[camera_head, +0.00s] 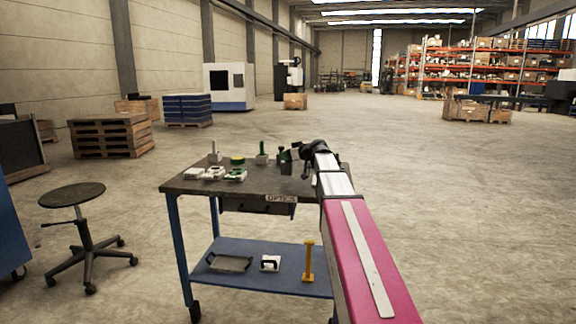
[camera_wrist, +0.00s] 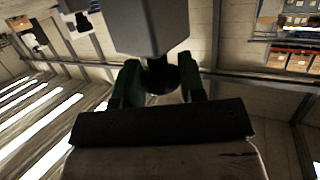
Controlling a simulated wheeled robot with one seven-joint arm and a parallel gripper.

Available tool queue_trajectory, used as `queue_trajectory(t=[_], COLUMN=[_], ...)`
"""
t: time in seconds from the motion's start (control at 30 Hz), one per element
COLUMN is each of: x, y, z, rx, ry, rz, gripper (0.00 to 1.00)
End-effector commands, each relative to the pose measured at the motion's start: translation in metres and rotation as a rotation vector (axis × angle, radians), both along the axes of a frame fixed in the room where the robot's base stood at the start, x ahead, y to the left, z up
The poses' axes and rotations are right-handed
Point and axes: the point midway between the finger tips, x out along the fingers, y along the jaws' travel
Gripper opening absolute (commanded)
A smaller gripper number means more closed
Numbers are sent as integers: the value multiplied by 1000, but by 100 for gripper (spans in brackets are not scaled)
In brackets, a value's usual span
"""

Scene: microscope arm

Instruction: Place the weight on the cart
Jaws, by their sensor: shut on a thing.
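The cart (camera_head: 275,184) has a dark top, blue legs and a blue lower shelf, and stands in front of me. My gripper (camera_wrist: 158,82) has two green fingers in the wrist view, shut on the black neck of a grey block. I take this block to be the weight (camera_wrist: 150,24); its far side is out of the picture. In the head view my arm reaches forward to the right end of the cart top. The gripper and the weight cannot be told apart clearly there, nor whether the weight touches the top.
Several small white and green items (camera_head: 214,173) and upright green pieces (camera_head: 262,155) crowd the cart top's left and back. A tray (camera_head: 229,263), a white item (camera_head: 270,263) and a yellow post (camera_head: 308,262) are on the shelf. A stool (camera_head: 73,195) stands left.

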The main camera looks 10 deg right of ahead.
Motion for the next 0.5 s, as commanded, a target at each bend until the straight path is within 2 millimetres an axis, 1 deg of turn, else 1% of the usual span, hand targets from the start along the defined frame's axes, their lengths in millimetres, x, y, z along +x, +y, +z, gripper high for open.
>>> queue_trajectory(t=[0.07, 0.17, 0.33, 0.4, 0.5], x=[0, 0, 0, 0, 0], y=[0, 0, 0, 0, 0], z=[-2, -11, -32, -37, -38], rx=[3, 3, 2, 2, 2], ry=[-1, 0, 0, -1, -2], rz=[-1, -1, -1, -1, -1], gripper=[0, 0, 0, 0, 0])
